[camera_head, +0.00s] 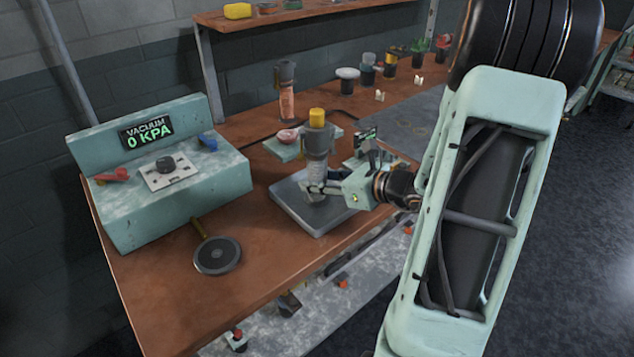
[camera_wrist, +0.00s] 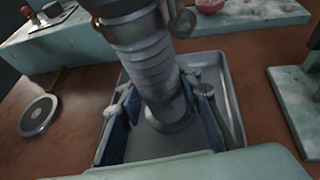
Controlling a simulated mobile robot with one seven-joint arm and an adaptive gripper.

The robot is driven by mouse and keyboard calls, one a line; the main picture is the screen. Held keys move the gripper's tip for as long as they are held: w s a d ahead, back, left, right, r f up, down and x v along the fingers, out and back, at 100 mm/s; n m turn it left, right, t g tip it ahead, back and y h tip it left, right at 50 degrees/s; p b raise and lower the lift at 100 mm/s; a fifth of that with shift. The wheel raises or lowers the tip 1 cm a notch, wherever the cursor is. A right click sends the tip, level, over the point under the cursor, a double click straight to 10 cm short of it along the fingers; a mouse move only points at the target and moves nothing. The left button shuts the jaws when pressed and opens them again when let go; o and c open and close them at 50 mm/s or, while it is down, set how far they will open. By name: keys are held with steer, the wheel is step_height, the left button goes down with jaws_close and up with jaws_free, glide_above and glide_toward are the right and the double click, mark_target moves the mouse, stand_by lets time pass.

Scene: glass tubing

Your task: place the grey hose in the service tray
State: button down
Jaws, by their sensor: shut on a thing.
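The grey hose (camera_head: 317,142) stands upright with a yellow cap on top, over the grey service tray (camera_head: 322,223). In the wrist view the hose (camera_wrist: 146,62) looks ribbed, and its flared lower end is within the outline of the tray (camera_wrist: 236,105). I cannot tell whether its foot rests on the tray floor. My gripper (camera_head: 315,187) reaches in from the right and is shut on the lower part of the hose. In the wrist view the fingers (camera_wrist: 163,102) are on both sides of the hose.
A teal vacuum console (camera_head: 166,200) stands left, with a round dark disc (camera_head: 217,255) in front of it. A teal board (camera_head: 285,150) lies behind the tray. A grey-topped orange tube (camera_head: 286,95) and several small pots stand farther back. The bench is clear between disc and tray.

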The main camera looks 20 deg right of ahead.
steer(key=shift+f, duration=0.25)
steer(key=c, duration=1.4)
jaws_free()
steer(key=shift+r, duration=0.25)
steer(key=p+v, duration=0.1)
steer(key=v, duration=1.1)
steer(key=shift+d+f, duration=0.1)
steer(key=shift+f, duration=0.1)
